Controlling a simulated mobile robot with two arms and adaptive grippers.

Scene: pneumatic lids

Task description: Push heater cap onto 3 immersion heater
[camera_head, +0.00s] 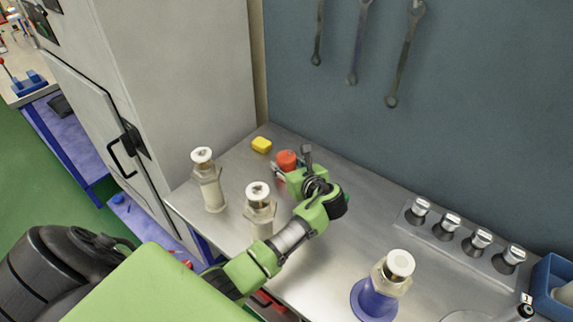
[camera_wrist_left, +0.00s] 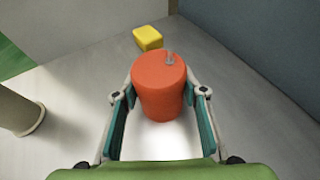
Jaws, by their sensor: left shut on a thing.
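An orange-red cylindrical cap (camera_head: 286,159) with a small slot in its top is at the back of the metal bench. In the left wrist view the cap (camera_wrist_left: 158,90) stands upright between the fingers. My left gripper (camera_head: 283,176) is shut on it; I cannot tell whether it touches the bench. Three upright immersion heaters with hexagonal collars and white round tops stand on the bench: a cream one (camera_head: 211,190) at the left, a cream one (camera_head: 260,215) partly hidden by my left arm, and one with a blue base (camera_head: 378,296) at the right.
A yellow block (camera_head: 262,145) lies behind the cap. Several silver knobs sit on a plate (camera_head: 428,229) along the back wall, with a blue bin (camera_head: 552,280) at the far right. Wrenches hang above. The bench centre right of my arm is clear.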

